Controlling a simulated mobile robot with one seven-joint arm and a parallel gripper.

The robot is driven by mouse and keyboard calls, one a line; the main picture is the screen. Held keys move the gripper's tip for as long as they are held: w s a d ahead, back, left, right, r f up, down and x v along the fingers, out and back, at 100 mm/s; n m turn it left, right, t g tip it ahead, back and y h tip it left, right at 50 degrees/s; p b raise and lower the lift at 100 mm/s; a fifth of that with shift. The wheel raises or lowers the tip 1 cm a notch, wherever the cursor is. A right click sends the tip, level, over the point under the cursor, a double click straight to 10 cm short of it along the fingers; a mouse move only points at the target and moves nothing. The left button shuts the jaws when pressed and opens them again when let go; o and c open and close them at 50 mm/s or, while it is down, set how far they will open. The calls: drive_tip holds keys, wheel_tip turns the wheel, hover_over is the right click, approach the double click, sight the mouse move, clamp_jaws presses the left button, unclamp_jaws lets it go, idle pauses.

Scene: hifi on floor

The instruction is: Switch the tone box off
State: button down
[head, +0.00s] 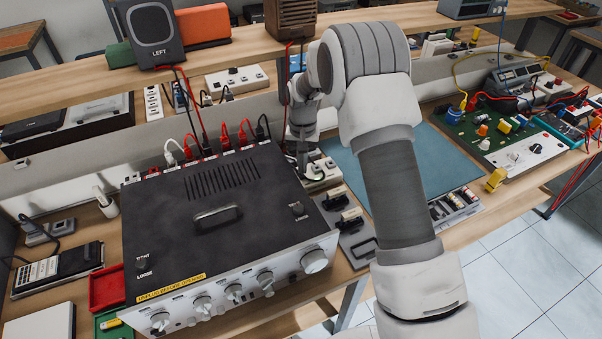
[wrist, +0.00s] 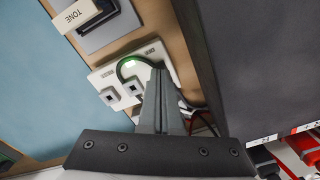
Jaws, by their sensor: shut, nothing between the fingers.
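A cream tag marked TONE (wrist: 76,15) shows at the top left of the wrist view, beside a black part on a grey plate (wrist: 113,30). I cannot tell its switch position. In the head view, grey plates with black blocks and cream tops (head: 340,202) lie right of the amplifier; their lettering is unreadable. A white socket plate (wrist: 106,78) with a green-lit spot and a black cable lies near my fingers in the wrist view. My gripper (wrist: 160,75) is shut and empty over that plate's edge; contact is unclear. In the head view, my arm partly hides this area.
The black-topped amplifier (head: 245,230) stands close left of my gripper, with red, white and black plugs along its back. A blue mat (head: 438,152) lies right. A LEFT speaker (head: 149,33) and wooden box (head: 291,18) stand on the shelf behind.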

drive_tip(key=shift+f+b, duration=0.65)
drive_tip(key=shift+f, duration=0.35)
idle(0.6)
drive_tip(key=shift+r+p, duration=1.95)
drive_tip(key=shift+r, duration=1.55)
wheel_tip(320, 180, up, 13)
drive_tip(key=t, duration=0.1)
hover_over(303, 176)
drive_tip(key=s+d, duration=0.3)
drive_tip(key=s, duration=0.2)
drive_tip(key=s+d+r+t, duration=0.2)
drive_tip(key=s+d+r, duration=0.2)
drive_tip(key=s+r, duration=0.35)
drive_tip(key=s+d+r+t, duration=0.1)
drive_tip(key=s+d+r, duration=0.1)
drive_tip(key=s, duration=0.8)
drive_tip(key=s+d+r+n+t, duration=0.1)
drive_tip(key=s+d+r, duration=0.1)
drive_tip(key=s, duration=0.8)
drive_tip(key=shift+s+d+r+t, duration=0.25)
drive_tip(key=shift+s+t, duration=0.05)
